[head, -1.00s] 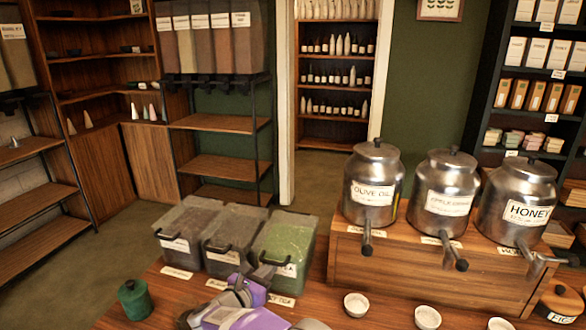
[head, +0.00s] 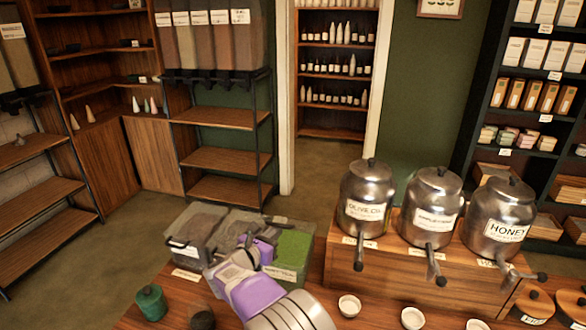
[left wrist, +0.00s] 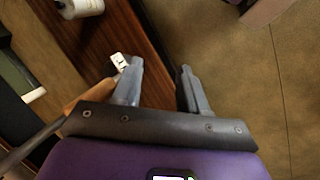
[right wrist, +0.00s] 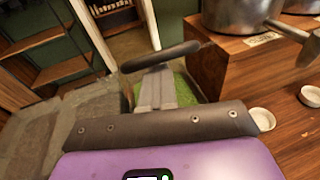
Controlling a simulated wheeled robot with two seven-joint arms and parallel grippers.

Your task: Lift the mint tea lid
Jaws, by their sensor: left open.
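The mint tea bin (head: 290,262) is the right one of three clear bins and is full of green leaf. My right gripper (head: 246,252) is over its front left part. In the right wrist view, my right fingers (right wrist: 157,82) are close together at the black handle (right wrist: 190,50) of the mint tea lid, which lies across their tips. Green leaf (right wrist: 183,90) shows bright behind them. The lid panel is hard to make out, so its tilt is unclear. My left gripper (left wrist: 158,88) is open and empty, beyond the table edge over the floor.
Two grey-brown bins (head: 195,232) stand left of the mint tea. Metal dispensers (head: 367,200) stand on a wooden box (head: 345,260) to the right. Small white bowls (head: 349,306) and a green jar (head: 151,303) are on the counter.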

